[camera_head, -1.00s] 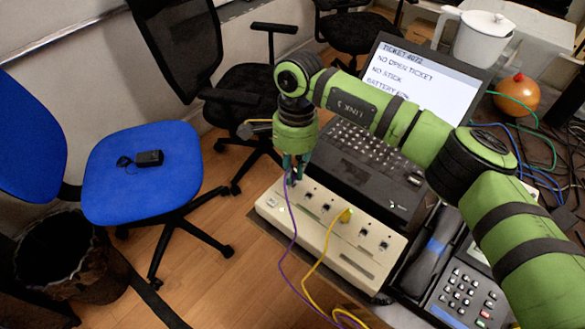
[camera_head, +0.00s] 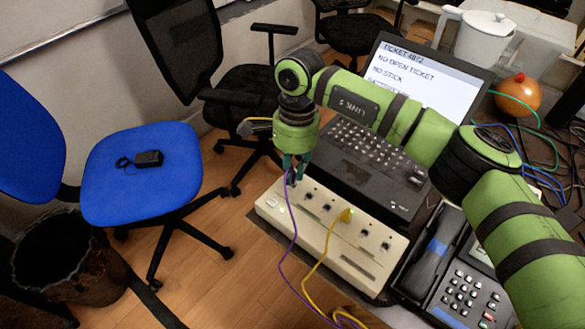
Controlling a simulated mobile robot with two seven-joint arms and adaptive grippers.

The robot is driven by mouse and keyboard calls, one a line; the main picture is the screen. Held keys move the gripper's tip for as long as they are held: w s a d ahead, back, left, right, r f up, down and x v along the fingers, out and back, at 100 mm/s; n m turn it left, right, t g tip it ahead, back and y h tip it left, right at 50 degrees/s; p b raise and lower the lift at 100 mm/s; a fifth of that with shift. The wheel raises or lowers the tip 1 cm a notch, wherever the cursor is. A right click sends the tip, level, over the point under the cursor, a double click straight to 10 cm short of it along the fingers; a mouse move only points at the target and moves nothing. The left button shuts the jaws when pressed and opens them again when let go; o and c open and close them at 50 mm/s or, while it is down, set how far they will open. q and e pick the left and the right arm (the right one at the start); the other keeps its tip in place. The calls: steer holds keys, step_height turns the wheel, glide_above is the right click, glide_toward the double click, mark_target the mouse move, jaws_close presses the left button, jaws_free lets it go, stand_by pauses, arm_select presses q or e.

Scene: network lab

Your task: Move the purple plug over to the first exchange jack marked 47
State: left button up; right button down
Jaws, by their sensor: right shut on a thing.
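A beige exchange box (camera_head: 345,262) with a row of jacks lies at the table's edge, in front of the laptop. My right gripper (camera_head: 293,175) points down at the box's far left end and is shut on the purple plug. The plug is mostly hidden between the fingers. Its purple cord (camera_head: 292,230) hangs from there across the box's front and down to the right. A yellow plug (camera_head: 346,215) sits in a jack near the middle of the box. The jack markings are too small to read. My left gripper is not in view.
An open laptop (camera_head: 365,165) stands right behind the box, under my right arm. A desk phone (camera_head: 455,270) is close on the right. A yellow cord (camera_head: 318,268) runs beside the purple one. A blue chair (camera_head: 140,185) and a bin (camera_head: 75,270) stand on the left.

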steer(key=shift+b, duration=0.3)
stand_by(0.4)
steer(key=shift+f+b, duration=0.45)
steer(key=shift+b, duration=0.1)
steer(key=shift+m+b, duration=0.4)
steer(key=shift+b, duration=0.1)
stand_by(1.3)
steer(key=shift+f+b, duration=0.35)
steer(key=c, duration=1.1)
jaws_free()
steer(key=shift+r, duration=0.3)
steer(key=r, duration=0.3)
steer(key=w+r, duration=0.1)
steer(key=r, duration=0.7)
steer(key=shift+w+d+r, duration=0.2)
steer(key=shift+w+d, duration=0.05)
steer(key=shift+d, duration=0.05)
